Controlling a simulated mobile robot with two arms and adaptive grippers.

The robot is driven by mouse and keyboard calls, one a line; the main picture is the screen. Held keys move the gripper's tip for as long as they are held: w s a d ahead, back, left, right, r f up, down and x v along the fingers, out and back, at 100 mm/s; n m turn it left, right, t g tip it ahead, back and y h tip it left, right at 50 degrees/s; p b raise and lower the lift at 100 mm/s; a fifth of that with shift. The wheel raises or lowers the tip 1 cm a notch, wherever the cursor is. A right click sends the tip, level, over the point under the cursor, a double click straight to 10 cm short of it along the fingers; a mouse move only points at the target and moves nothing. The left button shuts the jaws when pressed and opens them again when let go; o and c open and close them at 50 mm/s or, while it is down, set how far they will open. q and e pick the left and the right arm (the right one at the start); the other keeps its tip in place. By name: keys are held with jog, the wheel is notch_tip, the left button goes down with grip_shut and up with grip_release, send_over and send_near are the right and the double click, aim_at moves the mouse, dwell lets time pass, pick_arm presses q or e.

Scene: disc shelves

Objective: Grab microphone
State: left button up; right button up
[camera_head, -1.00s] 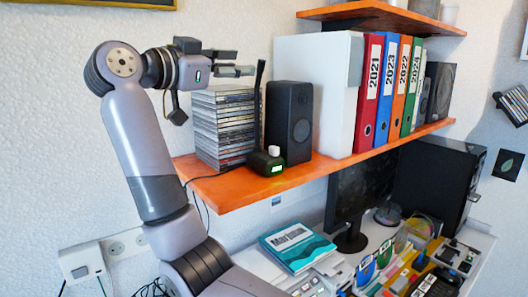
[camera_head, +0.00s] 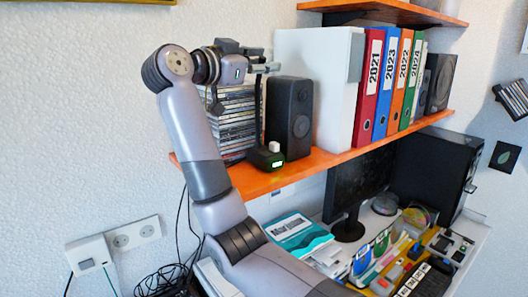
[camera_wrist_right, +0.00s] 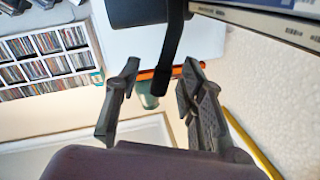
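The microphone (camera_head: 267,157) is black, with a small base with a green lit display on the orange shelf and a thin upright neck. My right gripper (camera_head: 264,66) is at the top of that neck, above the shelf, and partly hides it. In the right wrist view the black neck (camera_wrist_right: 173,45) runs between the two spread fingers of my right gripper (camera_wrist_right: 158,85). Gaps show on both sides of the neck, so the gripper is open and not closed on it. My left gripper is in neither view.
A stack of CD cases (camera_head: 232,122) stands just left of the microphone. A black speaker (camera_head: 289,118) stands close to its right, then a white box (camera_head: 315,80) and several coloured binders (camera_head: 385,85). The orange shelf (camera_head: 262,184) has a narrow bare front strip.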

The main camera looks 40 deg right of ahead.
jog(key=shift+d, duration=0.1)
jog(key=c, duration=0.5)
grip_shut()
